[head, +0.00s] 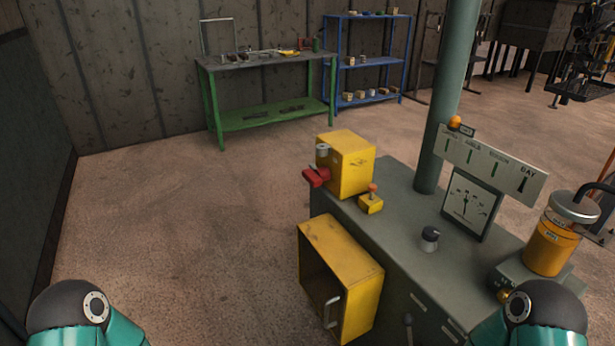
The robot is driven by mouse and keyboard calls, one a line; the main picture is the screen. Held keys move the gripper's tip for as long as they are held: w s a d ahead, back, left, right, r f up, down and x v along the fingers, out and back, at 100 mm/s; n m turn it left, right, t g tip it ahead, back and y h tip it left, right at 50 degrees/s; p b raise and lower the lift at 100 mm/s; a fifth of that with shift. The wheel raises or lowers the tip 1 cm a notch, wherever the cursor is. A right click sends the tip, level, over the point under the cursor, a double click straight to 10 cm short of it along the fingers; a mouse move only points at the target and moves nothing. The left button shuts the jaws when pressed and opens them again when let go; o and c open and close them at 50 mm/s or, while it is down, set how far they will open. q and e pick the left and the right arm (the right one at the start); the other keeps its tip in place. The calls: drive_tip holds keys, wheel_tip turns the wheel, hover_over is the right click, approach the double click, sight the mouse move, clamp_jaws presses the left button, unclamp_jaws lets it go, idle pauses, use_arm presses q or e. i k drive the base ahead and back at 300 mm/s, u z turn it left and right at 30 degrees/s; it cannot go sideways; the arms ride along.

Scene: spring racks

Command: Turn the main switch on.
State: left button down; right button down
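A yellow box (347,165) stands on the far left end of a grey cabinet (395,222). A red handle (316,176) sticks out from its left side, roughly level; it looks like the main switch, but I can read no label on it. A small grey cylinder (322,152) sits just above the handle. A black knob (430,238) stands on the cabinet top, beside a dial gauge (467,205). Neither of my grippers shows in the head view; only teal and black parts of my arms show at the bottom corners.
A small yellow block with an orange-red button (371,203) sits by the box. An open yellow box with a handle (341,280) juts from the cabinet's left side. A green post (447,100), a labelled panel (492,163) and a yellow canister (556,240) stand rightward. The left floor is clear.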

sight(315, 176)
drive_tip(key=i, duration=0.55)
drive_tip(key=z, duration=0.2)
drive_tip(key=k, duration=0.45)
drive_tip(key=u, duration=0.5)
drive_tip(key=i, duration=0.8)
drive_tip(key=z, duration=0.25)
